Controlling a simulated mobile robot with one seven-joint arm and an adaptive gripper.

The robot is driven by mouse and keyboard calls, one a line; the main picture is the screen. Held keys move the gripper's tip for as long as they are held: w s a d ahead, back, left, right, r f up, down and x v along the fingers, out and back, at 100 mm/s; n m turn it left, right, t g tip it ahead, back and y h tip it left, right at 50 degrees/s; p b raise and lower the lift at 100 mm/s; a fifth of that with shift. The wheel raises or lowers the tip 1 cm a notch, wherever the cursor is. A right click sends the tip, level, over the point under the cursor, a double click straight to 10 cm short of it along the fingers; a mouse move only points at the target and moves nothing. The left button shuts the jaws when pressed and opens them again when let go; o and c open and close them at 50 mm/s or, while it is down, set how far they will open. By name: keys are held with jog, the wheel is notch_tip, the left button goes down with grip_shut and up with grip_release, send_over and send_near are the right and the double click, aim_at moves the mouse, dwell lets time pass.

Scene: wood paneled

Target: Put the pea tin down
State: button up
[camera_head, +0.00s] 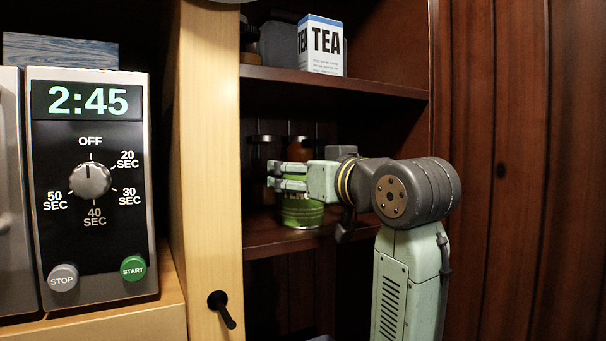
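The pea tin is a green can (301,212) in the lower open compartment of the dark cabinet. Its lower part shows; its top is hidden behind my gripper. It looks upright and at or just above the shelf (275,236); I cannot tell if its base touches. My gripper (277,176) reaches in from the right, with its fingers pointing left at the height of the tin's top. The fingers overlap the tin in the picture. I cannot make out whether they are closed on it.
Dark jars (262,155) stand behind on the same shelf. A TEA box (321,46) sits on the shelf above. A pale wooden door or panel (205,170) borders the left, with a black handle (221,309). A microwave (90,185) stands further left.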

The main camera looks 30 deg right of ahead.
jog(key=shift+r, duration=0.15)
jog(key=shift+s, duration=0.15)
jog(key=s+b, duration=0.3)
jog(key=s, duration=0.8)
jog(key=shift+s+a+b, duration=0.35)
